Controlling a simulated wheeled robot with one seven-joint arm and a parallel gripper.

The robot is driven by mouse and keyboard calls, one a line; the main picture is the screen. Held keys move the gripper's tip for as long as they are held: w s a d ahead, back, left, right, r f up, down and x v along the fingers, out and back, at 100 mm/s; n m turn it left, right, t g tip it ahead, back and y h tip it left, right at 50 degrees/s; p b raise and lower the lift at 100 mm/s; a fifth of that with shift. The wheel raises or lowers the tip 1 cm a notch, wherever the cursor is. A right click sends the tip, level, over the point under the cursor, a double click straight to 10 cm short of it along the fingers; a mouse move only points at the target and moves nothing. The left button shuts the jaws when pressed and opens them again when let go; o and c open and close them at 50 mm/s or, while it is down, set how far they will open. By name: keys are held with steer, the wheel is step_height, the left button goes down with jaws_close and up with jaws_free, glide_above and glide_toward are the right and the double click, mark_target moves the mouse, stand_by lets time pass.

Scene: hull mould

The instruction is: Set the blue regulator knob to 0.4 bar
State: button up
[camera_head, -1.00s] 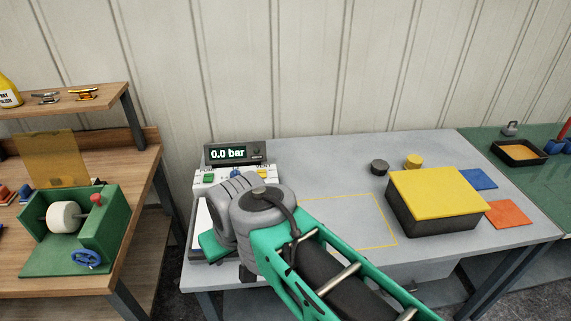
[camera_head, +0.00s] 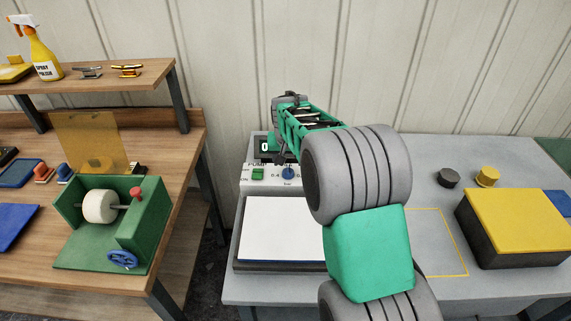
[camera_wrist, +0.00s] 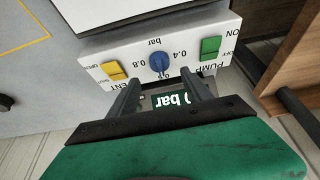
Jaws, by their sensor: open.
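The blue regulator knob (camera_head: 288,174) sits on the white front panel at the back of the grey bench. It also shows in the wrist view (camera_wrist: 159,63), upside down, among marks 0.4 and 0.8; its pointer setting is unclear. My gripper (camera_wrist: 162,77) is open and empty, its two fingers pointing at the panel, one on each side of the knob's line. The fingertips appear just short of the knob; I cannot tell their depth. The pressure display (camera_wrist: 172,100) is partly hidden behind the fingers, with "0 bar" legible. In the head view my arm covers most of the display.
The green PUMP switch (camera_wrist: 210,48) and the yellow VENT switch (camera_wrist: 113,70) flank the knob closely. A white sheet on a tray (camera_head: 275,230) lies in front of the panel. A yellow-topped box (camera_head: 520,225) stands at the right. A wooden bench is at left.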

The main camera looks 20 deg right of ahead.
mark_target(288, 169)
steer(key=p+x, duration=0.1)
steer(key=x, duration=0.5)
steer(key=shift+w+f, duration=0.1)
steer(key=shift+f, duration=0.15)
steer(key=shift+c, duration=0.2)
jaws_close()
